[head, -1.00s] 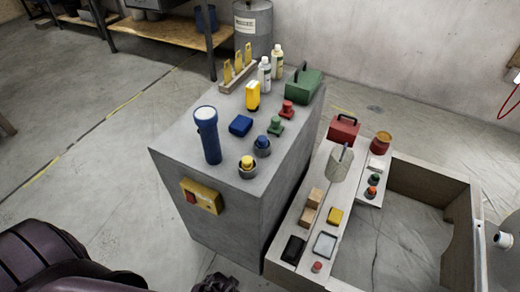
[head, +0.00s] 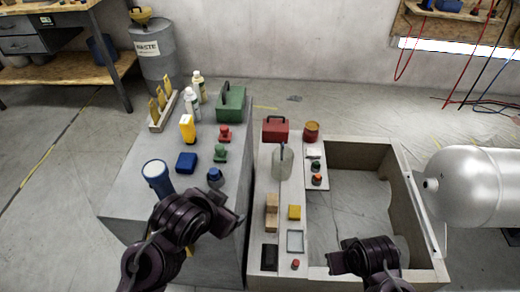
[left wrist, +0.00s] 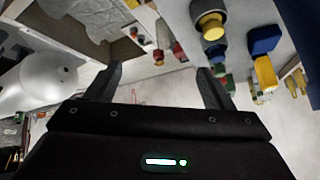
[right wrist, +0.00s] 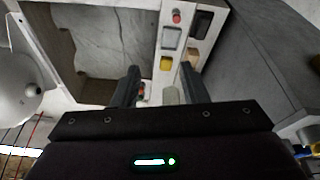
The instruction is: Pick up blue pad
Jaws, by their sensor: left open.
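The blue pad (head: 186,162) is a small blue block lying on top of the grey cabinet, beside the blue flashlight (head: 157,178). In the left wrist view the blue pad (left wrist: 264,41) shows at the upper right, outside the span of the fingers. My left gripper (head: 232,214) is open and empty, near the cabinet's right edge, nearer to me than the pad and to its right. Its fingers (left wrist: 160,80) stand wide apart in the left wrist view. My right gripper (head: 340,262) is over the low frame at right, with its fingers (right wrist: 158,85) apart and empty.
The grey cabinet (head: 128,196) also carries a yellow device (head: 187,127), red and green knobs, white bottles and a green box (head: 231,103). A lower bench (head: 262,200) with small items stands to its right. A white tank (head: 480,187) is at far right.

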